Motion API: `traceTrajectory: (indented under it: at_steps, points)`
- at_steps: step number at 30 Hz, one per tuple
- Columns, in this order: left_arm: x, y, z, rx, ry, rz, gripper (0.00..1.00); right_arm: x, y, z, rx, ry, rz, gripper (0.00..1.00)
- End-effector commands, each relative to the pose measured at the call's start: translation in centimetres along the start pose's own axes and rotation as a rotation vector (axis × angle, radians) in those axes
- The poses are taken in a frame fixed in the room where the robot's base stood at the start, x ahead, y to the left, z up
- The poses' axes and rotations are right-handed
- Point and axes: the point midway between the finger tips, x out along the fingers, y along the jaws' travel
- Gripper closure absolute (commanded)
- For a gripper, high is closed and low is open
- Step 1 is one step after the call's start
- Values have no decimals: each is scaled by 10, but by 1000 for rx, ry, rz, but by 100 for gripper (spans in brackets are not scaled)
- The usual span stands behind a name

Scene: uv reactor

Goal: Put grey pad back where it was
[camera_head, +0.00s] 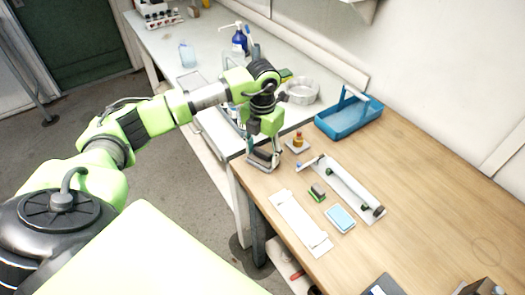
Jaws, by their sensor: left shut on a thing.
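My left gripper (262,163) is at the near left corner of the wooden bench, low over its surface. It is shut on a small dark grey thing, which looks like the grey pad (262,156); the fingers partly hide it. I cannot tell whether the pad touches the bench. A small amber bottle (298,139) on a light grey square base (302,148) stands just right of the gripper. My right gripper is not in view.
A white strip (300,222), a green block (317,191), a light blue pad (341,218) and a long white fixture (350,190) lie nearby on the bench (430,190). A blue tray (348,118) stands behind. The bench's right side is mostly clear.

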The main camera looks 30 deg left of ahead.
Motion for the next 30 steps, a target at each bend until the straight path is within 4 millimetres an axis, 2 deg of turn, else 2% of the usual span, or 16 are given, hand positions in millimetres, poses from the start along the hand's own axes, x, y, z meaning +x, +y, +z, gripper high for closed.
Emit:
traceTrajectory:
  at_steps: [2, 3, 5, 14, 17, 19, 23, 30]
  points:
    - [4, 0, 0, 0, 0, 0, 67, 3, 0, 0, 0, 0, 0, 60]
    - [3, 0, 0, 0, 0, 0, 41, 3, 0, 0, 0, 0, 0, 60]
    - [2, 0, 0, 0, 0, 0, 30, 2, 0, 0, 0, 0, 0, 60]
    - [2, 0, 0, 0, 0, 0, 30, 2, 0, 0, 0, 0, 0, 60]
    - [-2, 0, 0, 0, 0, 0, 30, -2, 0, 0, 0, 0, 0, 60]
    - [-7, 0, 1, 0, -3, -1, 30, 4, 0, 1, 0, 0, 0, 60]
    - [-30, 0, 2, 1, -6, -1, 30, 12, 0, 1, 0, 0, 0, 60]
    - [-83, -1, 2, 1, -6, -2, 30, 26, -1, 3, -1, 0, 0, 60]
